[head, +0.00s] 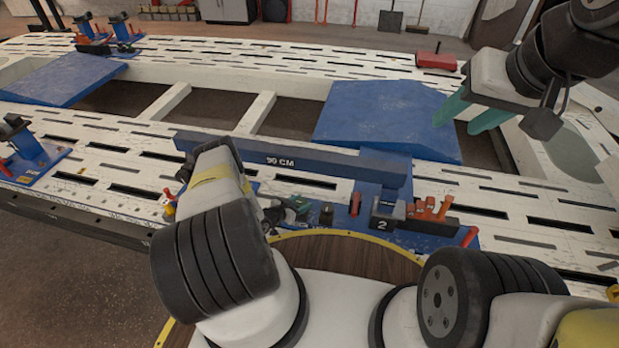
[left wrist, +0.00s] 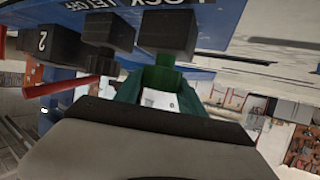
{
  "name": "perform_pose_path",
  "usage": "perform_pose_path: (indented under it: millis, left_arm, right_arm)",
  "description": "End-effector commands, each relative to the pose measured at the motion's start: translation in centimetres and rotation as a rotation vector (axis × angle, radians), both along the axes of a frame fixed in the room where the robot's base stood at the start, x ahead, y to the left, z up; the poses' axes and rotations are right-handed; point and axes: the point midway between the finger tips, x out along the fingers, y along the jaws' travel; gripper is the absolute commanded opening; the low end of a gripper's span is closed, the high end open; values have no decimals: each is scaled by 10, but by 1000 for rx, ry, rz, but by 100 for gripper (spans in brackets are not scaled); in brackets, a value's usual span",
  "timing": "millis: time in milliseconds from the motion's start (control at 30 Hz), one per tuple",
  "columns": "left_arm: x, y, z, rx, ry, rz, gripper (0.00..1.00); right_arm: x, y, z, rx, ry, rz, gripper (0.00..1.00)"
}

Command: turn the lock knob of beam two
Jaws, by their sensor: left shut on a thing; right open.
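Beam two is the blue beam (head: 290,160) marked "90 CM", lying along the near side of the bench above a blue base. A dark block (head: 385,217) marked 2 stands at its right end; it also shows in the left wrist view (left wrist: 45,42). My left gripper (head: 298,206), with green fingers, is low beside the base and partly hidden by my arm. In the left wrist view its fingers (left wrist: 165,78) are shut at a dark knob-like block (left wrist: 167,32); the contact is partly hidden. My right gripper (head: 470,112) is open and empty, raised at the right.
A dark post (head: 326,213) and a red lever (head: 355,204) stand close to my left fingers. Orange clamp parts (head: 428,209) are right of the 2 block. A blue sloped plate (head: 385,115) lies behind the beam. A red box (head: 436,61) is on the far rail.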

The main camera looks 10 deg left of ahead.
Motion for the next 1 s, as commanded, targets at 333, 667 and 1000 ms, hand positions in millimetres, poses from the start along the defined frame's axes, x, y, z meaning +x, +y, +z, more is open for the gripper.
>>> perform_pose_path:
  millis: [333, 667, 1000]
  left_arm:
    - [0, 0, 0, 1, -1, 1, 69]
    - [-6, 5, 3, 1, 0, 3, 69]
    - [-51, 31, 24, 2, 1, 4, 69]
  right_arm:
    - [0, 0, 0, 0, 0, 0, 45]
    - [0, 0, 0, 0, 0, 0, 45]
    - [0, 0, 0, 0, 0, 0, 45]
